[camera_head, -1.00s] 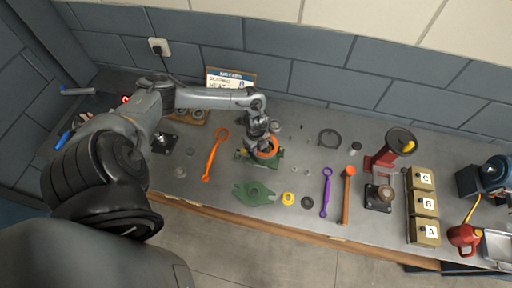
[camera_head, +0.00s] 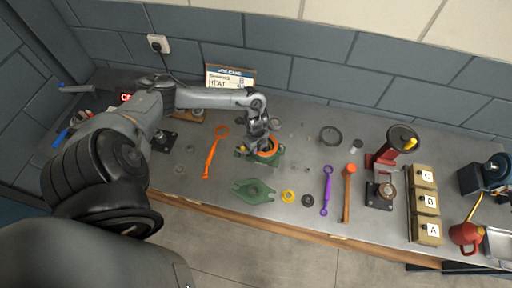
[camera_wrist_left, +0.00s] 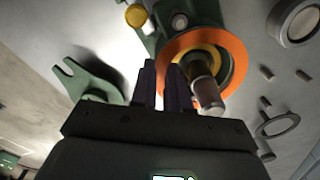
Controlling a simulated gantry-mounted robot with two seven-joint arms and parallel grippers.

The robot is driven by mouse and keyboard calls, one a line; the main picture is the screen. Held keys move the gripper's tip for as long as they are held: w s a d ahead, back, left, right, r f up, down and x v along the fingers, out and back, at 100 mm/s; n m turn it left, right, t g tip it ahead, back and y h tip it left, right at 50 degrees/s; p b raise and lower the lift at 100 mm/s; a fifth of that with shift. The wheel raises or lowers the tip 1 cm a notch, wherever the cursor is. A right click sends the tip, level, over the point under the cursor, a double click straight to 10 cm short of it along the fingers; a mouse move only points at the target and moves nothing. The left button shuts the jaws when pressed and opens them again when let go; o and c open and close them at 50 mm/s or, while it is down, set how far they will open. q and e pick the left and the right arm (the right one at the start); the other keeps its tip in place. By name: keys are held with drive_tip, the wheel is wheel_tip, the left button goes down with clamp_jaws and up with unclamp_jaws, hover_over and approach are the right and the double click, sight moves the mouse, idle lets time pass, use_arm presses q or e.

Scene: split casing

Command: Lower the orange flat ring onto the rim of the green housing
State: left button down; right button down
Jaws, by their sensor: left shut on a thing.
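The orange flat ring (camera_head: 267,149) is at the tip of my left gripper (camera_head: 262,143), over the green housing (camera_head: 244,155). In the left wrist view the fingers of the left gripper (camera_wrist_left: 160,84) are shut on the near edge of the orange ring (camera_wrist_left: 235,50). The green housing (camera_wrist_left: 204,13) shows behind the ring, with a yellowish inner ring and a grey cylindrical part showing through the opening. I cannot tell whether the ring touches the rim. My right gripper is not in view.
A green flanged cover (camera_head: 255,193) lies in front of the housing, with a yellow ring (camera_head: 288,196) beside it. An orange wrench (camera_head: 214,152) lies to the left.

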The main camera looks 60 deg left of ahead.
use_arm(q)
drive_tip(key=shift+f, duration=0.1)
drive_tip(key=c, duration=1)
unclamp_jaws()
drive_tip(key=shift+c, duration=0.2)
wheel_tip(320, 180, up, 11)
drive_tip(key=p, duration=1)
drive_tip(key=shift+f+p, duration=0.2)
drive_tip(key=shift+p, duration=0.1)
drive_tip(key=shift+r, duration=0.1)
